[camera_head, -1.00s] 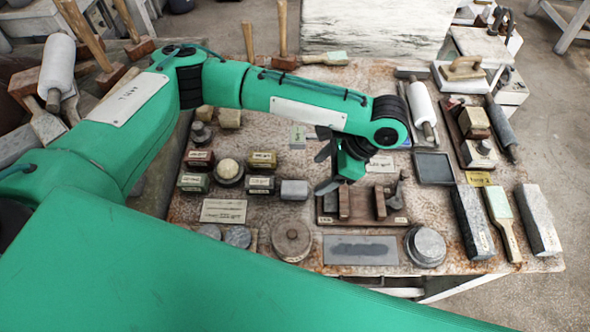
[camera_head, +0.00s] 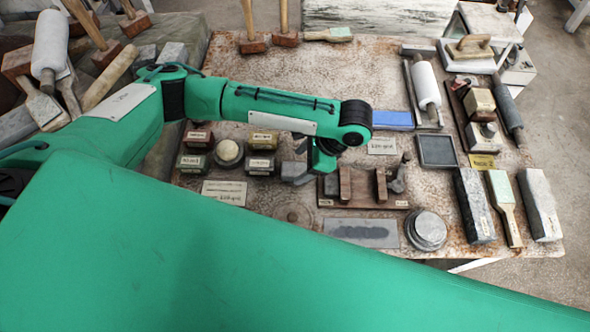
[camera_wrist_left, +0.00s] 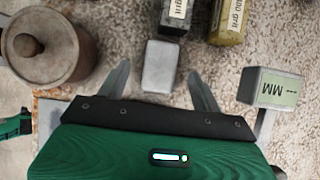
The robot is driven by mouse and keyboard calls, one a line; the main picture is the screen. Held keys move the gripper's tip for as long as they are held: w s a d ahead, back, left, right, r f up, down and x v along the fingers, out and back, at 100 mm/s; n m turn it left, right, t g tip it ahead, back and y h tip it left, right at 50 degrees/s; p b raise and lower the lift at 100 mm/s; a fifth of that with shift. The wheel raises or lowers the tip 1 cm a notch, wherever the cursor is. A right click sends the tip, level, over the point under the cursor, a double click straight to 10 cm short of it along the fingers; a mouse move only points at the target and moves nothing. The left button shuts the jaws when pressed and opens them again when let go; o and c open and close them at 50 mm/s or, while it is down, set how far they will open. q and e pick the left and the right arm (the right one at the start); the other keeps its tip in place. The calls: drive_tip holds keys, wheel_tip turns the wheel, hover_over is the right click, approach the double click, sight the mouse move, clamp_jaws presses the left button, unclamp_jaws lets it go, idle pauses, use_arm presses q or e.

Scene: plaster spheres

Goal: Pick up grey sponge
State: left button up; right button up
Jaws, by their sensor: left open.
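The grey sponge (camera_head: 294,171) is a small pale grey block on the worktable, right of the labelled grit blocks and partly hidden by my gripper in the head view. In the left wrist view the sponge (camera_wrist_left: 160,66) lies between the two spread fingers, with bare table around it. My left gripper (camera_head: 303,163) is open and points down at the sponge; it also shows in the wrist view (camera_wrist_left: 158,74). I cannot tell how high the fingertips are above the table. My right gripper is not in view.
Labelled grit blocks (camera_head: 262,142) stand close left of the sponge. A wooden rack (camera_head: 360,200) is close right. A lidded round pot (camera_wrist_left: 50,48) and a labelled hammer-like tool (camera_wrist_left: 270,88) flank the gripper. The table's back middle is clear.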

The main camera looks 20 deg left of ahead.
sight(295, 169)
use_arm(q)
drive_tip(key=p+x, duration=0.1)
drive_tip(key=x, duration=0.3)
drive_tip(key=shift+f, duration=0.15)
drive_tip(key=c, duration=1)
drive_tip(key=shift+c, duration=0.2)
wheel_tip(295, 169, up, 20)
